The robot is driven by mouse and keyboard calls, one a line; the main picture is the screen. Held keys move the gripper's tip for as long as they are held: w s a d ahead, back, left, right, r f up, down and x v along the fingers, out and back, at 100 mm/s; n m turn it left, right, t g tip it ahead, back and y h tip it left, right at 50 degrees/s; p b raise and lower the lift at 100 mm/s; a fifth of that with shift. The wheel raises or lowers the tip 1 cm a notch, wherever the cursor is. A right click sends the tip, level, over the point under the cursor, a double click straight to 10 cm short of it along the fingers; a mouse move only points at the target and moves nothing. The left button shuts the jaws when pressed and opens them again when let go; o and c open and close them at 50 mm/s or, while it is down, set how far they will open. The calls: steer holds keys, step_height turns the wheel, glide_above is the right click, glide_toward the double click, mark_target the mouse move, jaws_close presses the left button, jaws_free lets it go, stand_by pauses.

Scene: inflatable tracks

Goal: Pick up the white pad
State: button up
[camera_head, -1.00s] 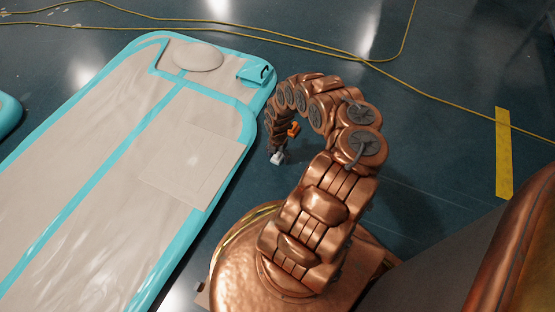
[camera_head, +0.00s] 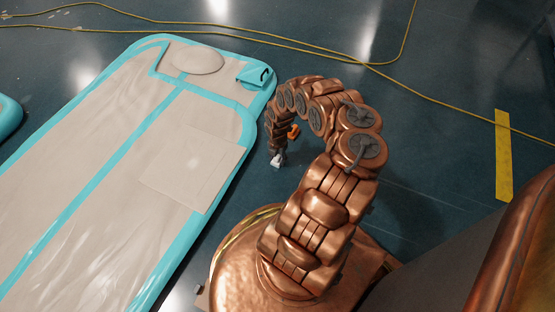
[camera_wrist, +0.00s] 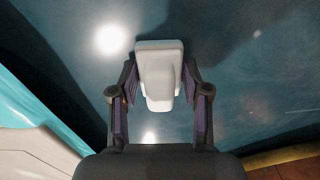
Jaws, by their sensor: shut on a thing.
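The white pad (camera_wrist: 160,68) is a small pale block with a rounded rectangular top. In the wrist view it sits between the two fingers of my gripper (camera_wrist: 159,92), which is shut on it. In the head view the pad shows only as a small pale patch (camera_head: 278,160) at the end of my arm. My gripper (camera_head: 278,153) is mostly hidden by the arm there. I cannot tell whether the pad touches the floor.
A large beige inflatable track (camera_head: 110,160) with turquoise edges lies left of my gripper. Yellow cables (camera_head: 300,45) cross the floor at the back. A yellow tape strip (camera_head: 503,155) is on the right. The dark floor between arm and strip is clear.

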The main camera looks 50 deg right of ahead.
mark_target(278, 156)
steer(key=shift+r, duration=0.15)
step_height(278, 156, up, 3)
steer(key=p, duration=0.2)
steer(key=shift+p, duration=0.4)
steer(key=shift+r+p, duration=0.45)
steer(key=shift+r, duration=0.05)
steer(key=s+p, duration=0.2)
steer(key=s, duration=0.3)
steer(key=s+p, duration=0.2)
steer(key=s, duration=0.3)
steer(key=s+d+p, duration=0.1)
steer(key=s+p, duration=0.1)
steer(key=s, duration=0.4)
steer(key=shift+r, duration=0.35)
steer(key=o, duration=0.5)
steer(key=c, duration=0.4)
